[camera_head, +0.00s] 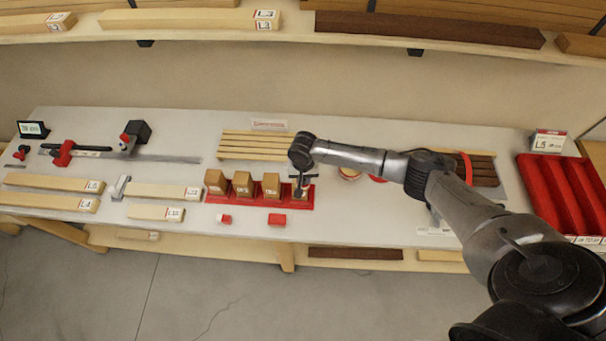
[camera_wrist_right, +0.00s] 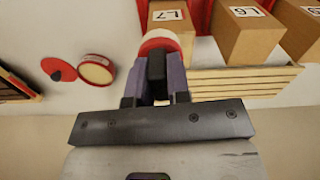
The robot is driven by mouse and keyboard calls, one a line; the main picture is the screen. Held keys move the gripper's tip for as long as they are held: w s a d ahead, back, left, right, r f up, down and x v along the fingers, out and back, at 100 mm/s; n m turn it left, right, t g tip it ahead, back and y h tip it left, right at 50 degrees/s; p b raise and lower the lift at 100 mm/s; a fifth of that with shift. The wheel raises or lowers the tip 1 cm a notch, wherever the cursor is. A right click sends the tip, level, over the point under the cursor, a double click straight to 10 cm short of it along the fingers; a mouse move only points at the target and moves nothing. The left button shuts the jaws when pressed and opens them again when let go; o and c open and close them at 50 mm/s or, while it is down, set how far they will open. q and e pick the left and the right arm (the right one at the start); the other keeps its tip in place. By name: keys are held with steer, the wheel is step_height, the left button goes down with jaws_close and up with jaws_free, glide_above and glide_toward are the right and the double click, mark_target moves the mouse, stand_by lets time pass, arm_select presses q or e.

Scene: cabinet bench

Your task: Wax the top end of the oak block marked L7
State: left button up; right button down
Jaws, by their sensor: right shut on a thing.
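The oak block marked L7 (camera_wrist_right: 165,17) is at the top of the right wrist view, beside other labelled blocks. In the head view several such blocks stand in a red rack (camera_head: 258,203), and my right gripper (camera_head: 300,187) is over its right end, partly hiding the block there. My right gripper (camera_wrist_right: 157,80) is shut on a round red and white applicator (camera_wrist_right: 158,38). The applicator is right at the L7 block and overlaps it in view; I cannot tell whether they touch. An open round tin (camera_wrist_right: 96,70) and its red lid (camera_wrist_right: 60,70) lie apart. My left gripper is not in view.
Slatted wood (camera_head: 255,146) lies behind the rack. Small red items (camera_head: 277,220) lie in front of it. Pale bars (camera_head: 50,201) and a clamp (camera_head: 62,153) are at left. A grooved red tray (camera_head: 533,172) is at right. A shelf (camera_head: 190,20) with boards runs above.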

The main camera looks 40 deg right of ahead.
steer(key=shift+w+a+f, duration=0.1)
steer(key=shift+w+a, duration=0.7)
steer(key=shift+w, duration=0.1)
steer(key=shift+d, duration=0.85)
steer(key=shift+s+d+f+p, duration=0.1)
steer(key=shift+d+p, duration=0.2)
steer(key=shift+d, duration=0.7)
steer(key=shift+a+p, duration=0.5)
steer(key=shift+a, duration=0.5)
steer(key=shift+r, duration=0.2)
